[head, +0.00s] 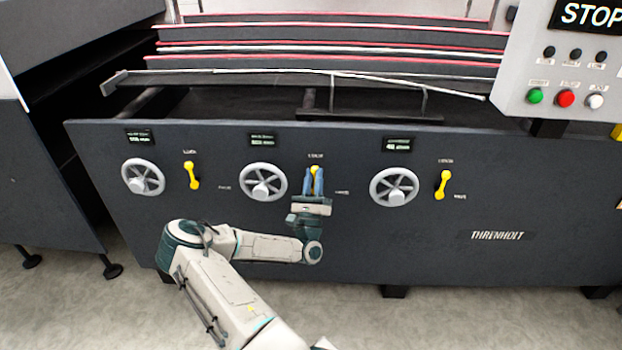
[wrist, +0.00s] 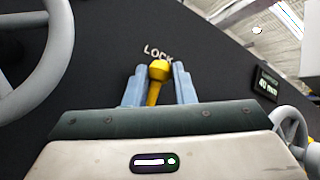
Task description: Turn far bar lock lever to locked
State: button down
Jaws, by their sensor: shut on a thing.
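A yellow lock lever (head: 314,169) is on the dark front panel, right of the middle handwheel. In the wrist view its round knob (wrist: 159,69) points toward the LOCK label (wrist: 158,53). My gripper (head: 313,182) is in front of this lever, its two blue fingers on either side of it. In the wrist view my gripper (wrist: 159,84) is shut on the lever, just below the knob. The lever's lower end is hidden behind my gripper. Two similar yellow levers stand at the left (head: 192,175) and right (head: 442,184). The small panel names are too blurred to read.
Three grey handwheels, left (head: 142,177), middle (head: 263,182) and right (head: 394,187), stick out from the panel beside the levers. Small displays (head: 397,145) sit above them. A control box (head: 565,70) with buttons is at upper right. Floor in front is clear.

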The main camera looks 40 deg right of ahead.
jog(key=shift+f, duration=0.1)
jog(key=c, duration=1.2)
grip_release()
jog(key=v, duration=1.4)
jog(key=shift+p, duration=0.35)
